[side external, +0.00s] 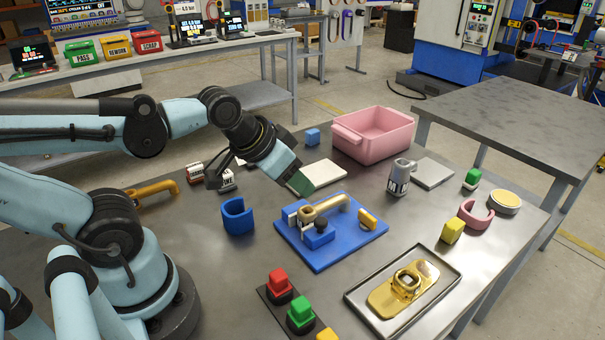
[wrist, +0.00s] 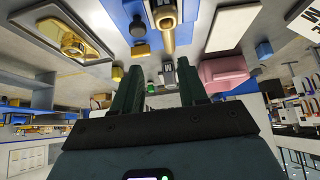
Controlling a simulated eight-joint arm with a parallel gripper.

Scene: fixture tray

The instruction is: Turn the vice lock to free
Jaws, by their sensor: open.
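The vice (side external: 318,236) is a blue block on a blue base plate (side external: 345,250), in the middle of the table. A beige lever (side external: 325,207) lies across its top, slanting up to the right. A yellow rounded piece (side external: 368,219) sits on the plate's right part. I cannot read any lock or free marking. My gripper (side external: 300,183) is above the table, behind and left of the vice in the side view, apart from it. In the wrist view, my gripper's two green fingers (wrist: 156,72) are apart with nothing held; the lever (wrist: 168,28) shows beyond them.
A blue C-shaped piece (side external: 237,217) stands left of the plate. A white slab (side external: 318,175) lies behind it, and a grey cylinder (side external: 398,178) stands back right. A pink bin (side external: 373,134) is at the back. A tray (side external: 360,300) with a gold part is at front right.

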